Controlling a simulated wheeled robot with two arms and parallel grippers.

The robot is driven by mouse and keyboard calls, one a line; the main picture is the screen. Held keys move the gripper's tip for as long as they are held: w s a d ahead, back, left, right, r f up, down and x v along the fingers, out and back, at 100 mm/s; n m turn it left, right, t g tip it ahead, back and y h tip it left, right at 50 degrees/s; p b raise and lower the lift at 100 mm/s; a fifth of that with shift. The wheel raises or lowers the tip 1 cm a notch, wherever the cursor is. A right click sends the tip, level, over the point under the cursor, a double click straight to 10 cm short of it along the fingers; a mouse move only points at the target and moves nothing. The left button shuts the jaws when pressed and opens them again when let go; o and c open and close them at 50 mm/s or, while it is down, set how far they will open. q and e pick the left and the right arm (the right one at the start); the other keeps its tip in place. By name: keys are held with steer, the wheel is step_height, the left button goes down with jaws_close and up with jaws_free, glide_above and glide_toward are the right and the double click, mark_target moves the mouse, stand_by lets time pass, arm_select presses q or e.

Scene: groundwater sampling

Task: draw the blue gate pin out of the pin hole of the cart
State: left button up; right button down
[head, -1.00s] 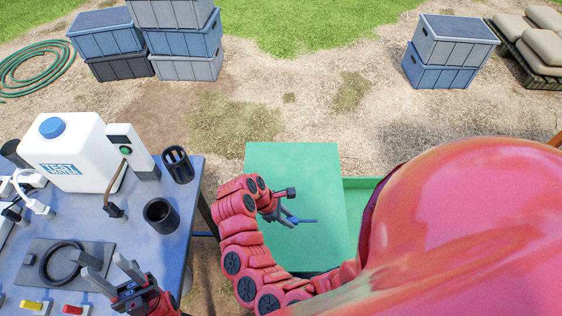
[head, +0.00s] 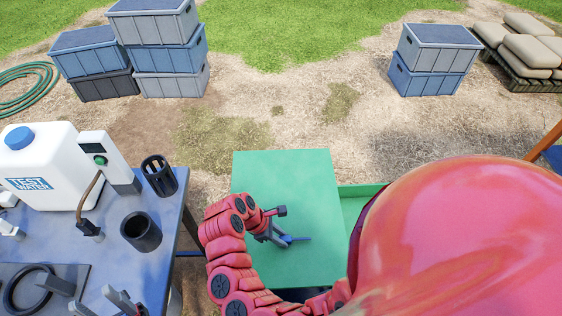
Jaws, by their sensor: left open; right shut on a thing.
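The green cart (head: 285,185) stands at the centre of the head view, with a flat green top. My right gripper (head: 277,237) is over this top and shut on the blue gate pin (head: 298,239). A short blue length of the pin sticks out to the right of the fingers. The pin hole cannot be made out, so I cannot tell whether the pin is in it. My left gripper (head: 118,302) is open and empty at the bottom edge, over the front of the blue table, partly cut off by the frame.
The blue table (head: 105,275) at the left carries a white water container (head: 40,165), a grey device (head: 108,160) and two black cup holders (head: 141,231). My large red arm part hides the cart's right side. Stacked crates (head: 160,50) stand far off on open ground.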

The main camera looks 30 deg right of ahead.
steer(key=shift+f, duration=0.15)
stand_by(0.5)
steer(key=shift+s+a+f, duration=0.1)
steer(key=shift+f, duration=0.05)
